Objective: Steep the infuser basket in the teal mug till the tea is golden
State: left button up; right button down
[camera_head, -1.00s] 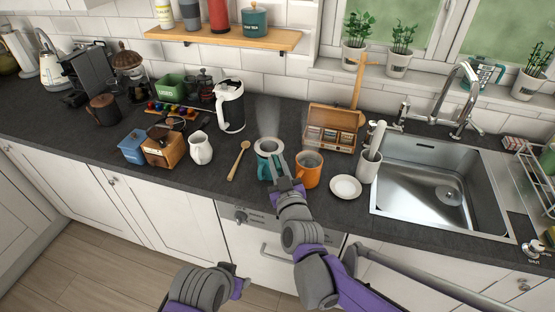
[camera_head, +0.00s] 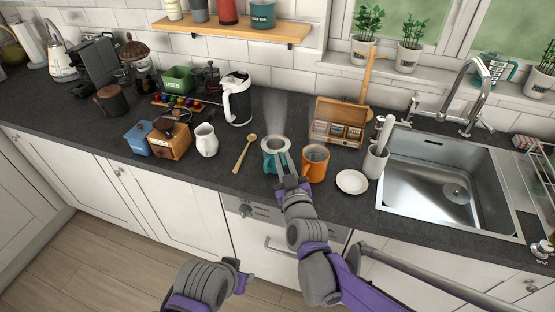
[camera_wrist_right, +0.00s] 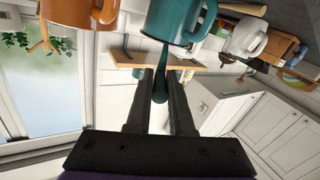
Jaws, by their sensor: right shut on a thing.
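The teal mug (camera_head: 270,163) stands upright on the dark worktop, left of an orange mug (camera_head: 316,166). A pale ring, which looks like the infuser basket's rim (camera_head: 274,143), shows at its top; the tea's colour cannot be made out. My right gripper (camera_head: 289,176) is in front of the teal mug. In the right wrist view its fingers (camera_wrist_right: 160,85) are shut on a slim teal handle (camera_wrist_right: 159,92), apparently the infuser basket's, close to the teal mug (camera_wrist_right: 172,20). My left gripper (camera_head: 240,280) is low before the cabinets, its jaws unclear.
A white saucer (camera_head: 351,182), a utensil pot (camera_head: 375,162) and the sink (camera_head: 430,175) are to the right. An open wooden tea box (camera_head: 337,124) is behind. Faint steam rises above the mugs.

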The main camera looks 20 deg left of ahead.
jog(key=shift+r, duration=0.15)
jog(key=shift+r+p, duration=0.5)
jog(key=shift+r, duration=0.95)
jog(key=shift+r+p, duration=0.3)
jog(key=shift+r, duration=2.45)
notch_tip(320, 180, up, 3)
jog(key=shift+f, duration=0.1)
jog(key=shift+d, duration=0.1)
